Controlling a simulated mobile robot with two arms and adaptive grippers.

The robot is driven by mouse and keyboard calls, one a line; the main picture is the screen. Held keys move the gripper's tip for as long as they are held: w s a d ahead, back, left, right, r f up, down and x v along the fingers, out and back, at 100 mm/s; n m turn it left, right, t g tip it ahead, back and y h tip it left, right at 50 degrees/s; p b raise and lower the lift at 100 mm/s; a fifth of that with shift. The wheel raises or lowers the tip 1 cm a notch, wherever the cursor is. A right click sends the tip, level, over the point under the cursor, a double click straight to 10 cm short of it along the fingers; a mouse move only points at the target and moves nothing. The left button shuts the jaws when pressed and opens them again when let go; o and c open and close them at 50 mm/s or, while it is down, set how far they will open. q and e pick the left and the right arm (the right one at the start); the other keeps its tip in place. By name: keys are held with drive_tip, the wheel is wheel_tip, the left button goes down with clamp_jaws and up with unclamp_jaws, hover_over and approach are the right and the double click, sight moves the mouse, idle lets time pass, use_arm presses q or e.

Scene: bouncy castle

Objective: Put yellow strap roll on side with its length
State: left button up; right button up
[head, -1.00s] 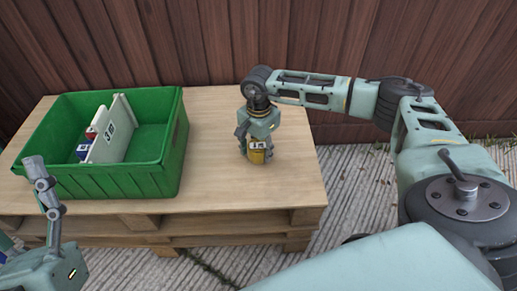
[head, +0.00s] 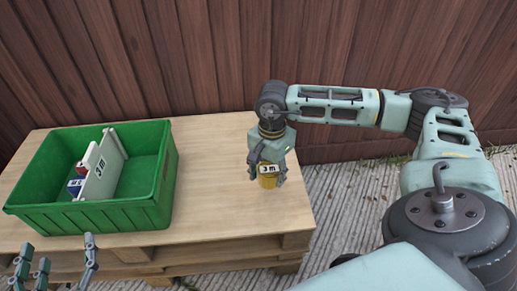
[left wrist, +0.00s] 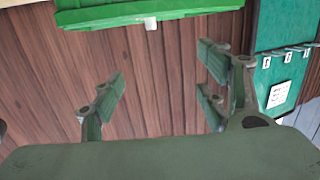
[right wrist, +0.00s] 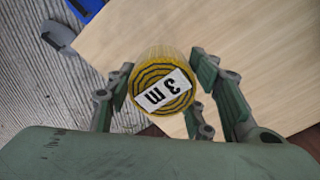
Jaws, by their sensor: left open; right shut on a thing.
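The yellow strap roll (head: 268,181) has a white "3 m" label on its end face. My right gripper (head: 267,174) is shut on it at the right part of the wooden table; whether the roll touches the top is unclear. In the right wrist view the roll (right wrist: 160,82) sits between the fingers (right wrist: 165,100). The green crate (head: 100,218) stands at the left with a white divider (head: 102,165) marked "3 m"; red and blue rolls (head: 76,186) lie left of the divider. Its right section looks empty. My left gripper (head: 65,265) is open and empty before the crate.
The pallet-like wooden table (head: 215,150) is clear between the crate and the roll. A wooden fence (head: 200,60) stands behind it. A teal board with hooks (left wrist: 285,70) shows in the left wrist view.

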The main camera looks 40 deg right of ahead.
use_arm(q)
drive_tip(key=shift+s+a+f+g+y, duration=0.15)
drive_tip(key=shift+f+g, duration=0.2)
drive_tip(key=shift+f, duration=0.2)
drive_tip(key=shift+s+a+f+g+y, duration=0.1)
drive_tip(key=shift+s+f+g, duration=0.15)
drive_tip(key=shift+f, duration=0.35)
drive_tip(key=shift+s+a+f+g+y, duration=0.1)
drive_tip(key=shift+f+g+y, duration=0.05)
drive_tip(key=shift+f+g, duration=0.35)
use_arm(e)
drive_tip(key=shift+s+d+r, duration=0.2)
drive_tip(key=shift+s+r, duration=0.3)
drive_tip(key=shift+s, duration=0.25)
drive_tip(key=shift+s+d+r, duration=0.15)
drive_tip(key=shift+s+r, duration=0.3)
drive_tip(key=shift+s, duration=0.25)
